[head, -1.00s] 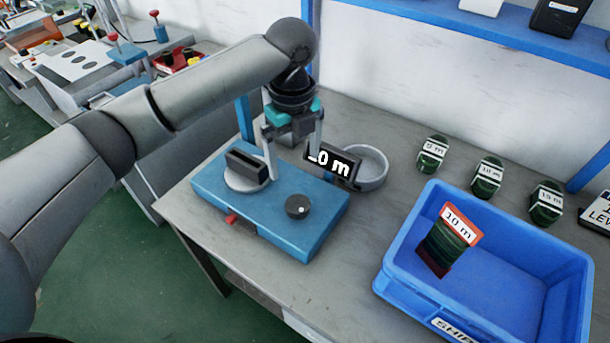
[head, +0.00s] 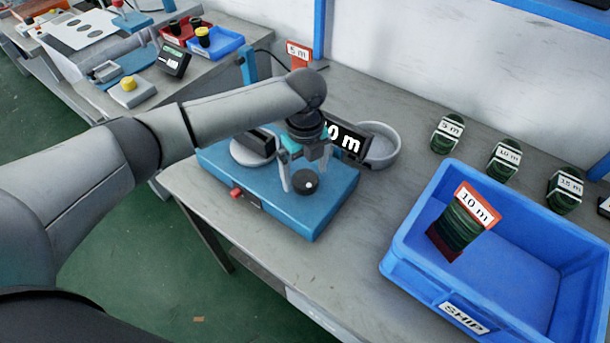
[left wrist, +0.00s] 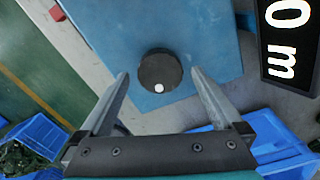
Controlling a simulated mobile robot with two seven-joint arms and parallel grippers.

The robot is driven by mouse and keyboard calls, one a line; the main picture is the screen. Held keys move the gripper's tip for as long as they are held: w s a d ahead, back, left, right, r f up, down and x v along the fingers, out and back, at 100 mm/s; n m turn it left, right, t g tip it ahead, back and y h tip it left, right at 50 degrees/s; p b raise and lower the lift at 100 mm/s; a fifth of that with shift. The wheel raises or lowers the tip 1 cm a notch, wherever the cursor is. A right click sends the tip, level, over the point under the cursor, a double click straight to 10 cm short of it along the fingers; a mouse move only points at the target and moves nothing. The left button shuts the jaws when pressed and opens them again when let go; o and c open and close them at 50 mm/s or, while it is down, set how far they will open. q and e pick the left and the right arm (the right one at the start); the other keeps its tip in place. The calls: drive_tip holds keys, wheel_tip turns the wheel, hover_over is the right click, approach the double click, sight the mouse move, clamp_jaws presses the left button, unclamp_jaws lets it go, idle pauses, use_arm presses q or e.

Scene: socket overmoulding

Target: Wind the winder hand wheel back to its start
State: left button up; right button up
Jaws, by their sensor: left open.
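The winder is a blue box (head: 325,215) on the grey table, with a black block on a round pale plate (head: 246,152) at its back left. Its hand wheel (head: 306,181) is a small black knob with a white dot, on the front right of the top. In the left wrist view the hand wheel (left wrist: 160,71) has its white dot at the edge nearest the gripper. My left gripper (head: 299,188) is open and empty, its fingers pointing down at either side of the hand wheel. The display (head: 347,139) is partly hidden by my arm; "0 m" shows on it. My right gripper is out of view.
A blue SHIP crate (head: 520,270) with a green bundle tagged 10 m (head: 462,225) stands right of the winder. A round grey dish (head: 382,146) lies behind it. Several labelled green coils stand along the back right.

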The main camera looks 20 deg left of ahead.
use_arm(q)
drive_tip(key=shift+f, duration=0.55)
